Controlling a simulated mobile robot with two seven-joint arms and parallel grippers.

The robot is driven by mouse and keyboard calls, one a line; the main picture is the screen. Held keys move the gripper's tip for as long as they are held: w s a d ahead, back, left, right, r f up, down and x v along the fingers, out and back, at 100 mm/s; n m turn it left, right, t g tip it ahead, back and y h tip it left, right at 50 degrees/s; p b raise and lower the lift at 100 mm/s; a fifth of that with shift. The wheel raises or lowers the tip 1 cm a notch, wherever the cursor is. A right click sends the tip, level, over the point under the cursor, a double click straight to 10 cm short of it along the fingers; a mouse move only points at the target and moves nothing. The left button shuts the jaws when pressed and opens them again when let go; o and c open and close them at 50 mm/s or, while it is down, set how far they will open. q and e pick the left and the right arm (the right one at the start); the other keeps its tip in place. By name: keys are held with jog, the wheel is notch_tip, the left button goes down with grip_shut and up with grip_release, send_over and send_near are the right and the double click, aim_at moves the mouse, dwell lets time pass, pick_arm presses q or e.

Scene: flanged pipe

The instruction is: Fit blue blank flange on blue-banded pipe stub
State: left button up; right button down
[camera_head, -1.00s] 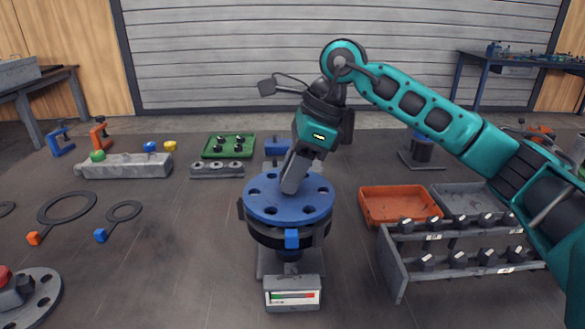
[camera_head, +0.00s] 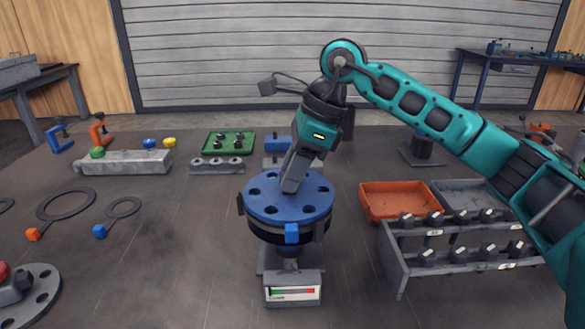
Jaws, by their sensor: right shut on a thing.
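The blue blank flange (camera_head: 262,208), a round plate with bolt holes, lies flat over the dark pipe stub flange (camera_head: 263,231) at the middle of the table. A blue block (camera_head: 291,233) shows at the front of the rim. I cannot tell whether the plate is fully seated or whether the bolt holes line up. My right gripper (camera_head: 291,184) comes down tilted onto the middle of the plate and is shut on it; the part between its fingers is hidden. My left gripper is not in view.
A small gauge box (camera_head: 292,292) stands in front of the stub. An orange bin (camera_head: 398,202) and a bolt rack (camera_head: 455,248) are at the right. Ring gaskets (camera_head: 67,204) lie at the left; a green tray (camera_head: 229,150) is behind. Table between gaskets and stub is clear.

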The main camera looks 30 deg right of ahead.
dwell(0.3)
jog(key=c, duration=1)
grip_release()
jog(key=o, duration=0.3)
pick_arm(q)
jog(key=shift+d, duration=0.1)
pick_arm(e)
jog(key=v, duration=0.5)
jog(key=shift+d+r+p, duration=0.1)
jog(key=shift+r+p, duration=0.25)
notch_tip(320, 180, up, 6)
send_over(304, 190)
jog(key=s+d, duration=0.1)
jog(key=d, duration=0.1)
pick_arm(q)
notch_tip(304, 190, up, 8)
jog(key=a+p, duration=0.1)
jog(key=p, duration=0.7)
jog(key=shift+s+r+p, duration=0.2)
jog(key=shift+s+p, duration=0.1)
jog(key=shift+p, duration=0.05)
pick_arm(e)
notch_tip(304, 190, up, 10)
jog(key=shift+s+d+f, duration=0.15)
jog(key=shift+s+d, duration=0.05)
jog(key=shift+d, duration=0.05)
